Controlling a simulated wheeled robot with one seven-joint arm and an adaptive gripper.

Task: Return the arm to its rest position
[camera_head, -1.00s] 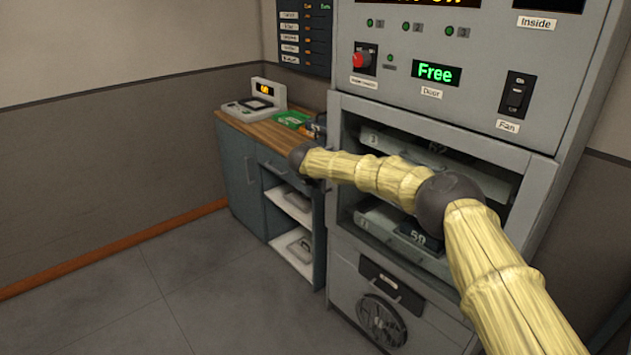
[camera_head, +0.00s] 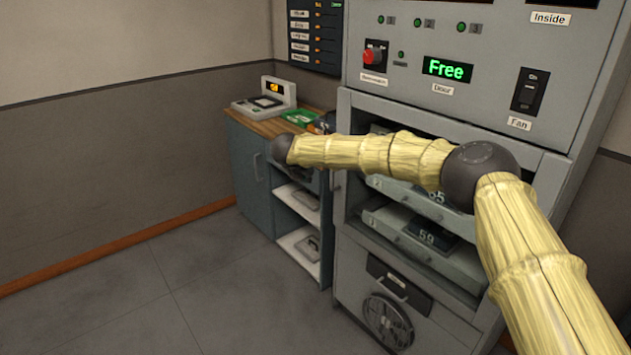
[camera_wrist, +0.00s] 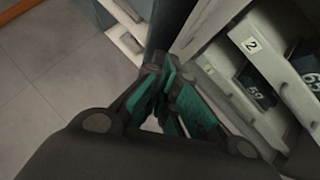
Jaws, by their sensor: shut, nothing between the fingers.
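My gripper (camera_wrist: 165,98) shows in the wrist view, its dark fingers with green pads closed together and nothing between them. It hangs in the air in front of the grey cabinet, with floor and the side counter behind it. In the head view my arm reaches across the cabinet front from the right, and the gripper itself is hidden.
The control panel (camera_head: 410,45) above has a red knob (camera_head: 373,57), a green "Free" display (camera_head: 447,69) and a Fan switch (camera_head: 529,90). A side counter (camera_head: 252,119) carries a scale-like device (camera_head: 265,102) and a green tray (camera_head: 301,117). The floor (camera_head: 200,290) at left is clear.

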